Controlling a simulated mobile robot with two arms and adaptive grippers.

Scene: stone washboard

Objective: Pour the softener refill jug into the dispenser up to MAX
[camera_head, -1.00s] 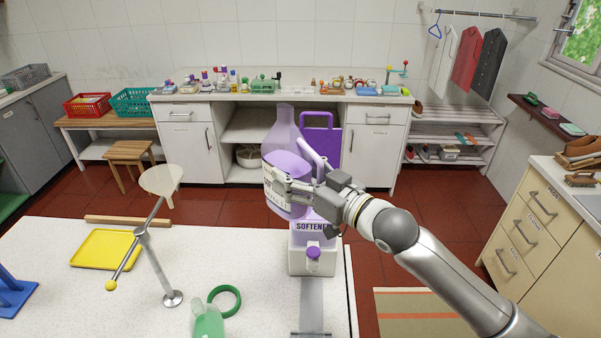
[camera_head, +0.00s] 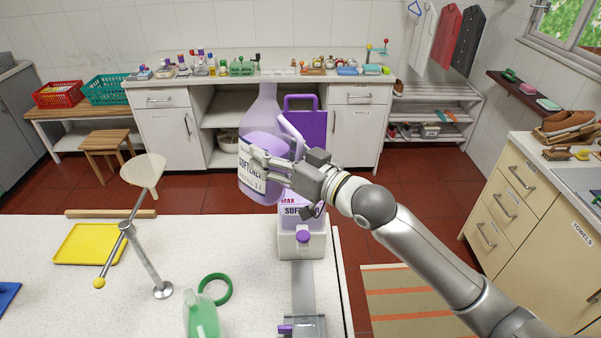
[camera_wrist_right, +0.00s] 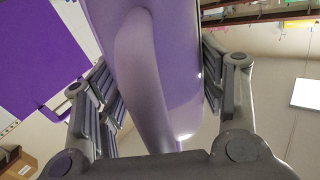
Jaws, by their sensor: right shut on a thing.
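The softener refill jug (camera_head: 262,115) is translucent purple with a white label and a narrow neck. It is nearly upright above the back edge of the white counter, left of and partly above the dispenser. My right gripper (camera_head: 277,168) is shut on the jug around its handle side. In the right wrist view the jug (camera_wrist_right: 165,80) fills the space between the fingers (camera_wrist_right: 160,95). The dispenser (camera_head: 302,240) is white with a purple knob and a red MAX mark. Its top is partly hidden by my gripper, and its liquid level is unclear. My left gripper is out of view.
A lever stand with a pale pan (camera_head: 143,170), a yellow tray (camera_head: 88,244), a green ring (camera_head: 215,289) and a green bottle (camera_head: 201,316) are on the counter (camera_head: 235,240). A grey strip (camera_head: 303,287) lies before the dispenser.

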